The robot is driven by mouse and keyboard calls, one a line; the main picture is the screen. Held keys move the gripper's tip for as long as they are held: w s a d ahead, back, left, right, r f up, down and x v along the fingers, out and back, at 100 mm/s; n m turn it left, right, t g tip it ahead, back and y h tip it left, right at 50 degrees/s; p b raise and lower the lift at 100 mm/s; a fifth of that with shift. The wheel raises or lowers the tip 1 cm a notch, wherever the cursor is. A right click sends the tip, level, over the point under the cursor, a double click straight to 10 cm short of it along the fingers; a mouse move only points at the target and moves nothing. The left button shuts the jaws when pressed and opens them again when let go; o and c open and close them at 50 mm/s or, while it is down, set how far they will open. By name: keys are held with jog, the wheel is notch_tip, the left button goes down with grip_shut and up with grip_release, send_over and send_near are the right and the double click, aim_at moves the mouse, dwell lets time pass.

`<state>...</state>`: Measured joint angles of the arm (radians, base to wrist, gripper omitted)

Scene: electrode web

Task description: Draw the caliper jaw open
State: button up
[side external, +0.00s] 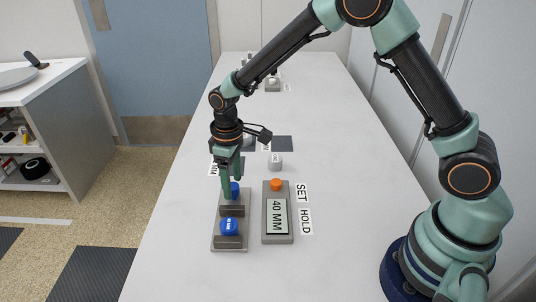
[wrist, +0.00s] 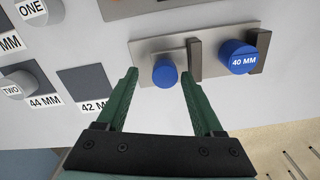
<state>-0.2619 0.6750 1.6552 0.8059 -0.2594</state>
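The caliper is a grey plate (side external: 217,232) on the white table, also in the wrist view (wrist: 145,47). It carries two dark upright jaws, one nearer the knob (wrist: 194,60) and one at the far end (side external: 227,242). A blue cylinder marked 40 MM (wrist: 238,57) sits between the jaws; it shows in the side view too (side external: 229,226). A plain blue knob (wrist: 165,73) stands on the plate beside the nearer jaw. My gripper (wrist: 159,78) is open, its green fingers on either side of this knob, with visible gaps. In the side view my gripper (side external: 232,190) points down and partly hides the knob.
A grey readout box (side external: 267,235) with an orange button (side external: 275,185) stands right of the caliper, showing 40 MM. A grey cylinder (side external: 275,163) stands behind it. Grey cylinders marked ONE (wrist: 33,10) and TWO (wrist: 15,90) and dark labelled squares (wrist: 83,85) lie close by.

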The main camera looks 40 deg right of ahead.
notch_tip(320, 180, up, 12)
dwell(0.6)
jog(key=shift+r, duration=0.1)
notch_tip(320, 180, up, 8)
send_over(233, 184)
dwell(0.8)
jog(key=s+d+m+t, duration=0.5)
jog(key=s+d, duration=0.6)
jog(key=s, duration=0.4)
jog(key=shift+s+d+m+t, duration=0.3)
jog(key=shift+d+m, duration=0.1)
jog(key=shift+m, duration=0.1)
